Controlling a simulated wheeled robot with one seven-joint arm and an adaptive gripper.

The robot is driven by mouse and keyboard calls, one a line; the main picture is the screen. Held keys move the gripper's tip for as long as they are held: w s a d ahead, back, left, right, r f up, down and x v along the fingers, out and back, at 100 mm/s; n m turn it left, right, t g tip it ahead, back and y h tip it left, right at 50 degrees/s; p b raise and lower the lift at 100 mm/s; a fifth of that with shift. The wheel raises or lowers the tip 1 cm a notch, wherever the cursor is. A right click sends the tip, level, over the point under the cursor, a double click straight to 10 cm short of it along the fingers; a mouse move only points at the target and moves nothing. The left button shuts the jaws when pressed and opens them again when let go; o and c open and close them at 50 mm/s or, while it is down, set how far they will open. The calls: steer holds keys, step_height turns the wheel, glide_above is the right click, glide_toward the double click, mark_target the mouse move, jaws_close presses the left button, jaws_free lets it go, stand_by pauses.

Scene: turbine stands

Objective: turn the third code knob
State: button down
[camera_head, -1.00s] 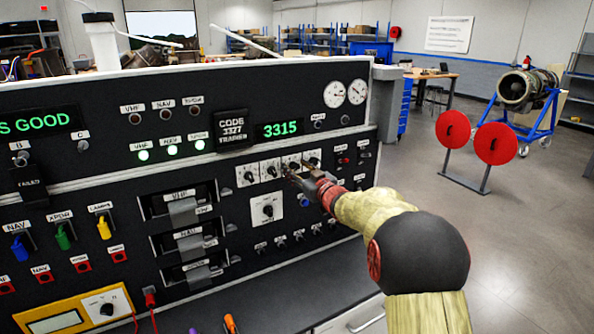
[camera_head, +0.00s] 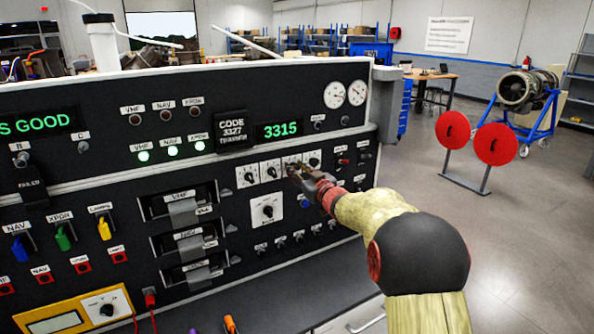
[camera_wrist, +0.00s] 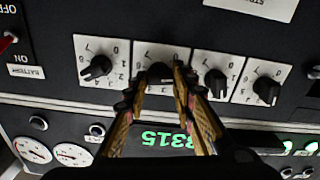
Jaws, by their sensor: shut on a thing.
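The third code knob (camera_wrist: 160,74) is a black knob on a white numbered dial plate. In the wrist view, which shows the panel upside down, it is second from the left. My gripper (camera_wrist: 158,84) is shut on it, with one finger on each side. The fingers hide part of the knob and its dial, so I cannot read its setting. In the head view my gripper (camera_head: 293,171) covers this knob. The green code display (camera_head: 278,130) reads 3315. The code placard (camera_head: 235,131) beside it appears to read 3327.
The first (camera_head: 248,176) and second (camera_head: 271,171) code knobs are left of my gripper, and the fourth (camera_head: 313,161) is close on its right. A larger single knob (camera_head: 267,209) lies below. Small switches surround the row.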

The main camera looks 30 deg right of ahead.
steer(key=shift+p, duration=0.4)
steer(key=m+p, duration=0.2)
steer(key=p, duration=0.1)
steer(key=m+p, duration=0.1)
steer(key=p, duration=0.1)
steer(key=shift+d+r+m, duration=0.1)
steer(key=shift+r+m, duration=0.15)
steer(key=shift+m, duration=0.05)
steer(key=m+p, duration=0.4)
steer(key=shift+d+f, duration=0.1)
steer(key=shift+f, duration=0.1)
steer(key=c, duration=1.5)
jaws_free()
steer(key=s, duration=1.2)
steer(key=shift+d+f, duration=0.1)
steer(key=shift+d, duration=0.1)
